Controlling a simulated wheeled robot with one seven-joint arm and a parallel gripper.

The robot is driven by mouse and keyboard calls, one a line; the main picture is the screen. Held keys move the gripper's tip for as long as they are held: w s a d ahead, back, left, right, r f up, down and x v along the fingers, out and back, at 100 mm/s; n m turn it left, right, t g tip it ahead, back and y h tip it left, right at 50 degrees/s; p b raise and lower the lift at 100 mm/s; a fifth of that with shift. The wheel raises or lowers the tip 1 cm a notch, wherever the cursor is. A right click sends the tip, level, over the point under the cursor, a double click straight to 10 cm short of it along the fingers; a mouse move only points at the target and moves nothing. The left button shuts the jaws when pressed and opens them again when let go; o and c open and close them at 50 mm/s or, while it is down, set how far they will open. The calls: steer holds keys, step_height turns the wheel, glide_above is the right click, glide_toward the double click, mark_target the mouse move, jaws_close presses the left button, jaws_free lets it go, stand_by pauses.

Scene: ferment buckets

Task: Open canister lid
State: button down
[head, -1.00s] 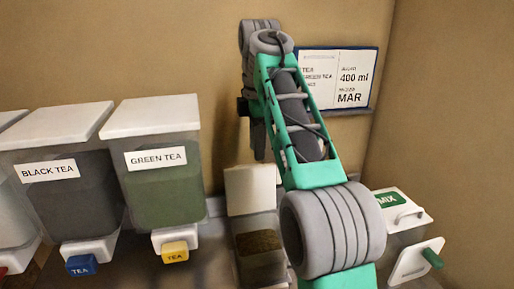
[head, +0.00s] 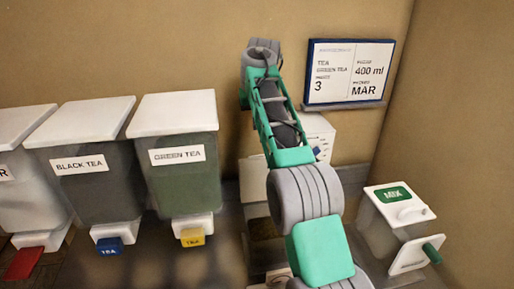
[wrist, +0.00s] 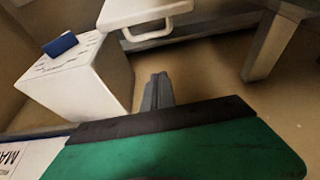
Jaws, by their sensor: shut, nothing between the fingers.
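The canister (head: 265,228), a small box with brown contents, stands at mid-bottom of the head view, partly hidden behind my arm. A white panel (head: 252,180) that looks like its lid appears to stand upright at its back, but my arm covers part of it. In the wrist view my gripper (wrist: 157,88) is shut and empty, its fingers pointing away past the green palm. A white part with a loop handle (wrist: 150,30) is beyond the fingertips, apart from them. I cannot tell if it is the canister lid. In the head view my gripper is hidden.
BLACK TEA (head: 85,175) and GREEN TEA (head: 180,165) buckets stand at left. The MIX box (head: 398,210) stands at right. A white box (head: 320,130), also in the wrist view (wrist: 80,85), is behind my arm. A sign (head: 350,72) is on the back wall.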

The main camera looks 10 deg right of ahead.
step_height(320, 180, down, 9)
steer(key=b, duration=0.4)
steer(key=shift+s+f+b, duration=0.2)
steer(key=shift+s+b, duration=0.15)
